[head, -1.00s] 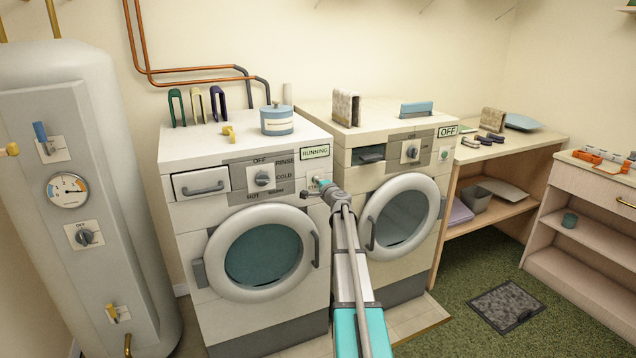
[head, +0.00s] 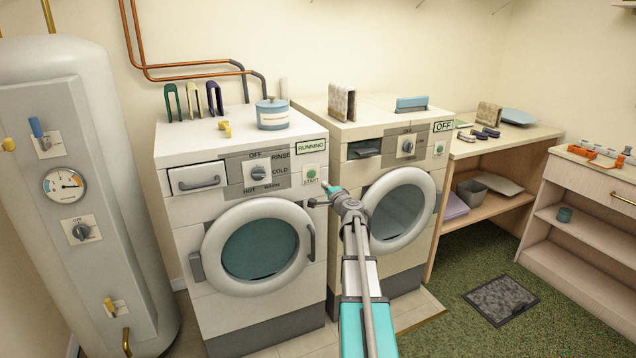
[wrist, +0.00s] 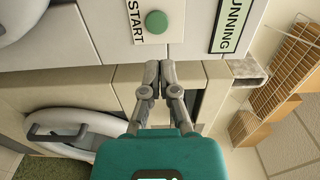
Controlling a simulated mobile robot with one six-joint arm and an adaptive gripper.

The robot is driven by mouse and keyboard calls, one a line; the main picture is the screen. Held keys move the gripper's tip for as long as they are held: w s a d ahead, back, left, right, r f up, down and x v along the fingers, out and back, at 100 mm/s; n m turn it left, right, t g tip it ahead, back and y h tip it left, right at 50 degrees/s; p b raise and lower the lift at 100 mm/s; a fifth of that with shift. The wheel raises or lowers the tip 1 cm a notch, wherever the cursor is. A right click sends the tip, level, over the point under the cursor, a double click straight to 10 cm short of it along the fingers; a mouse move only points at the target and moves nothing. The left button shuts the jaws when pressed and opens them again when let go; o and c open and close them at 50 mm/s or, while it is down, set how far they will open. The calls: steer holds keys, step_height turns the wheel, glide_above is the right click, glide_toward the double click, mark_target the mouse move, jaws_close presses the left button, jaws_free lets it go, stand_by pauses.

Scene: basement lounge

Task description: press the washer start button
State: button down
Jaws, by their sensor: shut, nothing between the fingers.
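The washer (head: 181,224) is the white front-loader on the left, with its round door shut.
A second machine (head: 346,222) stands close on the right, its sign (head: 443,126) reading OFF. A blue tin (head: 272,116) and a yellow object (head: 225,130) stand on the washer. A tank (head: 130,200) is at left.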

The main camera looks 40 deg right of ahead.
steer(key=shift+v, duration=1.85)
steer(key=shift+a, duration=0.1)
steer(key=w+a+f+n+g+y, duration=0.1)
steer(key=a+f+n+y, duration=0.15)
steer(key=a, duration=0.55)
steer(key=w+a+f+n+g+y, duration=0.15)
steer(key=a+n+y, duration=0.25)
steer(key=a, duration=0.5)
steer(key=s+a+f+n+g+y, duration=0.1)
steer(key=s+a+f+n+g, duration=0.25)
steer(key=a, duration=0.65)
steer(key=s+a+f+n+g+y, duration=0.25)
steer(key=a+f+n, duration=0.25)
steer(key=a, duration=0.6)
steer(key=s+a+f+n+g+h, duration=0.3)
steer(key=s+a+g, duration=0.15)
steer(key=s, duration=0.35)
steer(key=s+a+f+n+g+h, duration=0.2)
steer(key=s+a+f+g+h, duration=0.15)
steer(key=s+a, duration=0.35)
step_height(320, 180, up, 17)
steer(key=s+d+g+p, duration=0.1)
steer(key=p, duration=1.5)
steer(key=shift+n+p, duration=0.3)
steer(key=shift+p, duration=0.1)
steer(key=shift+s+y, duration=0.1)
steer(key=shift+y, duration=0.15)
